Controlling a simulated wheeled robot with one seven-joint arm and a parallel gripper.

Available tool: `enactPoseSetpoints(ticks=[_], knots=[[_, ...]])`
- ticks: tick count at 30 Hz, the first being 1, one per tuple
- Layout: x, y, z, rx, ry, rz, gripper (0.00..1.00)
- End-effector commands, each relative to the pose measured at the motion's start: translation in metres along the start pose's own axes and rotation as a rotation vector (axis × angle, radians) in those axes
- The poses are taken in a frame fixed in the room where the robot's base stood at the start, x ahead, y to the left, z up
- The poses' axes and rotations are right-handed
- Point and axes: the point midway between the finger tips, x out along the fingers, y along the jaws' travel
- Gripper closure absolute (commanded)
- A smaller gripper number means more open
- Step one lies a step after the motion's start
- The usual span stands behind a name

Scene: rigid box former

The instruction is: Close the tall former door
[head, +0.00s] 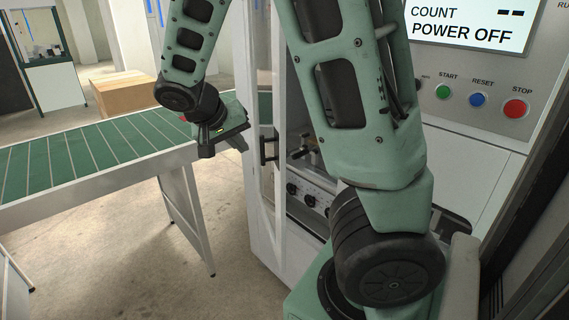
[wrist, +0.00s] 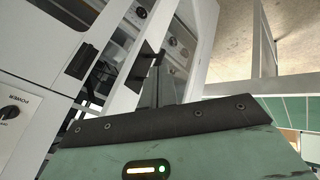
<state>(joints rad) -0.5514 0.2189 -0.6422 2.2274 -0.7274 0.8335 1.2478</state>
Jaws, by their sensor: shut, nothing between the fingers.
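The tall former door (head: 280,215) is a narrow white frame with a clear panel, standing open at the machine's left side, with the machine's inside showing beside it. Its black handle (head: 268,148) is on the frame. My gripper (head: 242,141) is shut and empty, just left of the door and its handle in the head view. In the wrist view the door frame (wrist: 118,98) crosses the upper middle with a black handle (wrist: 147,66) on it. My grey fingers (wrist: 166,88) point up close by the handle; whether they touch the door cannot be told.
The former's control panel (head: 490,100) reads POWER OFF at the right. My arm covers much of the machine's front. Bare floor (head: 125,260) lies below the conveyor.

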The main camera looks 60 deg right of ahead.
Motion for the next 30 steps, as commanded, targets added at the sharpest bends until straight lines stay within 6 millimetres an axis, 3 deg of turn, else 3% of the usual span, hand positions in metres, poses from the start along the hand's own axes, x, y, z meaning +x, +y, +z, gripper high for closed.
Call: enactPoseSetpoints(ticks=[5,16,22,30], knots=[[0.024,0.002,0.001,-0.001,-0.005,0.007,1.0],[0.096,0.001,0.002,-0.003,-0.005,0.007,1.0],[0.108,0.025,0.001,-0.002,-0.003,0.002,1.0],[0.115,0.035,0.002,-0.002,-0.003,0.001,1.0]])
